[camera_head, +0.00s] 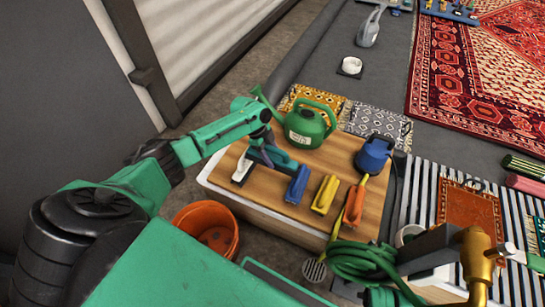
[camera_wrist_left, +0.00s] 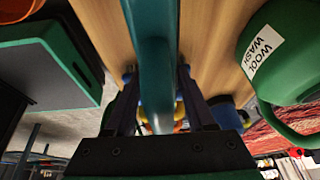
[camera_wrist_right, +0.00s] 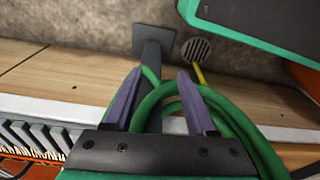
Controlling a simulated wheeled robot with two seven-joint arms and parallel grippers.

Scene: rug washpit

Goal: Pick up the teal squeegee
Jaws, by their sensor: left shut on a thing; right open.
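The teal squeegee's long handle (camera_wrist_left: 152,50) runs between the fingers of my left gripper (camera_wrist_left: 160,112) in the left wrist view. My left gripper (camera_head: 264,150) is shut on it, low over the wooden tabletop (camera_head: 318,225) in the head view. There the gripper and arm hide much of the squeegee, and I cannot tell whether it touches the top. My right gripper (camera_wrist_right: 160,95) is open in the right wrist view, with a grey post and green hose loops (camera_wrist_right: 228,110) showing between and beside its fingers.
A green watering can (camera_head: 305,128) stands behind the left gripper. Blue (camera_head: 297,185), yellow (camera_head: 325,194) and orange (camera_head: 353,207) brushes lie to its right. An orange bucket (camera_head: 208,228) stands on the floor in front.

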